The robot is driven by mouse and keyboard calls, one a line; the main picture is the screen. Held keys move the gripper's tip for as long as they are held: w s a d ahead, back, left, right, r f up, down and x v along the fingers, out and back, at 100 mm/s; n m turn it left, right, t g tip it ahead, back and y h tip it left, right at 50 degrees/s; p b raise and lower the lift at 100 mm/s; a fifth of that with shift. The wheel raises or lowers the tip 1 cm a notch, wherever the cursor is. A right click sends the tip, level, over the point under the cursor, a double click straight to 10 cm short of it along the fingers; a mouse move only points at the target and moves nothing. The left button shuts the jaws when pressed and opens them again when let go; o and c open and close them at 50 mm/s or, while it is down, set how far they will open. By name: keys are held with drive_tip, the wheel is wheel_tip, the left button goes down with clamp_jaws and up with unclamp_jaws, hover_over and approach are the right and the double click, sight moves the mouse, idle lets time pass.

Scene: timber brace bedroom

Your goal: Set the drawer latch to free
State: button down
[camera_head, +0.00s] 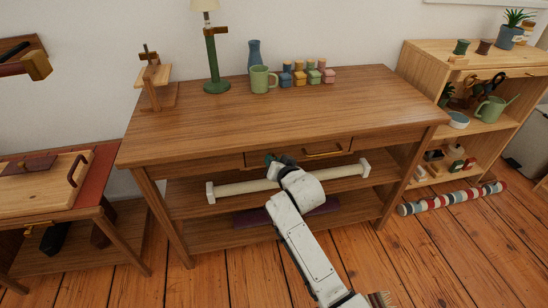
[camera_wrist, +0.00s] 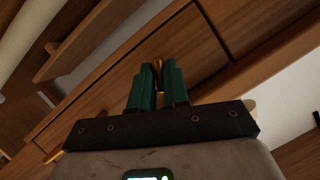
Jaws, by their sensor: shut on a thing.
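The drawer (camera_head: 300,156) is a wooden front under the top of the middle desk and looks closed. A brass bar handle (camera_head: 325,154) is on its front. In the wrist view, a small brass latch (camera_wrist: 158,66) stands between the teal fingers of my gripper (camera_wrist: 158,78), which are shut on it. In the head view my gripper (camera_head: 279,160) is at the left part of the drawer front, left of the handle. The arm hides part of the front, and the latch cannot be made out there. The latch's exact setting cannot be told.
A pale rod with blocky ends (camera_head: 235,188) spans the desk's front beside my arm. The desk top (camera_head: 340,108) holds a green mug (camera_head: 261,80), a lamp (camera_head: 213,60) and several small blocks. A striped roll (camera_head: 452,198) lies on the floor at right.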

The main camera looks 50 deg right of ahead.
drive_tip(key=n+h, duration=0.1)
drive_tip(key=n+g+b, duration=0.1)
drive_tip(key=n, duration=0.1)
drive_tip(key=shift+w+a+g+h, duration=0.1)
drive_tip(key=shift+a+g+h, duration=0.05)
drive_tip(key=shift+g+h, duration=0.2)
drive_tip(key=shift+n, duration=0.4)
drive_tip(key=c, duration=1.2)
unclamp_jaws()
drive_tip(key=p+v, duration=0.1)
drive_tip(key=v, duration=0.9)
drive_tip(key=shift+s+a, duration=0.25)
drive_tip(key=shift+a, duration=0.15)
